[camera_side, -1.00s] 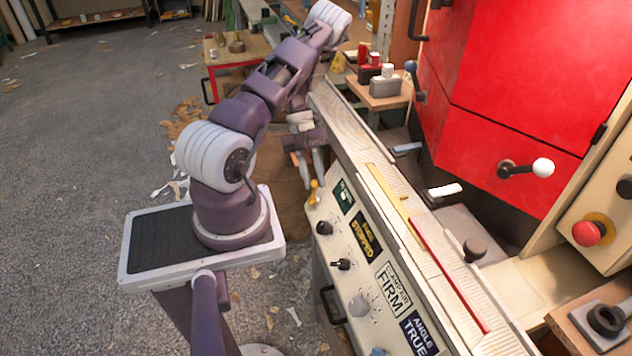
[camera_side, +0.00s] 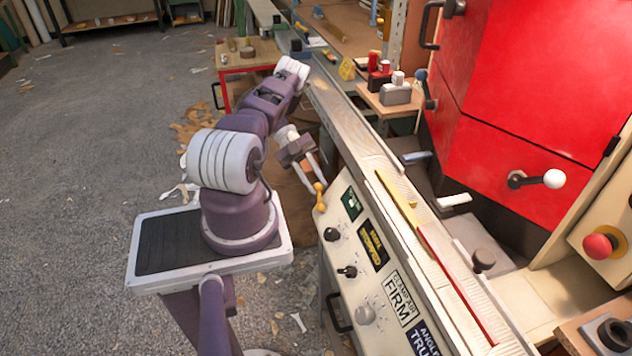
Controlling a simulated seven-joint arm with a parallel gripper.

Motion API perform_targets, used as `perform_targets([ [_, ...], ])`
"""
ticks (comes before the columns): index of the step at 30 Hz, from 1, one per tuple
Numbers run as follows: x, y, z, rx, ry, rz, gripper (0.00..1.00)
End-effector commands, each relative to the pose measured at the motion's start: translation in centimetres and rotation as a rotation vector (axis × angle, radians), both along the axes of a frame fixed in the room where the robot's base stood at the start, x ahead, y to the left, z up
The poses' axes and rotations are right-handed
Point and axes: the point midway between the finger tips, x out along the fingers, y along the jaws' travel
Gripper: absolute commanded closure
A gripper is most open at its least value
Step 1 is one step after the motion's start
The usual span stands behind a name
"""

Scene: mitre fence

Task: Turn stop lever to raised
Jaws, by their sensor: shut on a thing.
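A small yellow lever (camera_side: 320,197) stands out at the far end of the machine's cream front panel, beside the green sign. I take it to be the stop lever. It stands nearly upright in the picture, with a rounded knob at its upper end. My gripper (camera_side: 313,182) reaches down to it from above, its two pale fingers on the lever's upper end. The gripper is shut on the lever. The fingers partly cover the knob, and the exact contact is too small to see.
The panel carries black knobs (camera_side: 347,272) and signs, including a yellow-lettered black one (camera_side: 373,246). A long pale fence with a yellow and red strip (camera_side: 455,280) runs along the machine top. A red cabinet (camera_side: 530,110) stands right. Floor on the left is open.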

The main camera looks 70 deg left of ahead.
Motion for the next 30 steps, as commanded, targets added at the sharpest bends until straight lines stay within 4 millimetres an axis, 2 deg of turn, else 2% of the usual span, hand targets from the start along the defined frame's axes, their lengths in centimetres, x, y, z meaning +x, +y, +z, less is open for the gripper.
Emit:
perform_targets([
  [13, 0.0, 0.1, -0.2, -0.004, 0.002, 0.006, 1.00],
  [14, 0.0, 0.1, -0.2, -0.004, 0.002, 0.006, 0.74],
  [15, 0.0, 0.1, -0.2, -0.003, 0.002, 0.007, 0.67],
  [25, -0.1, 0.2, -0.1, -0.005, 0.000, 0.006, 0.67],
  [30, -0.8, 2.3, 0.9, -0.002, -0.001, 0.007, 0.67],
])
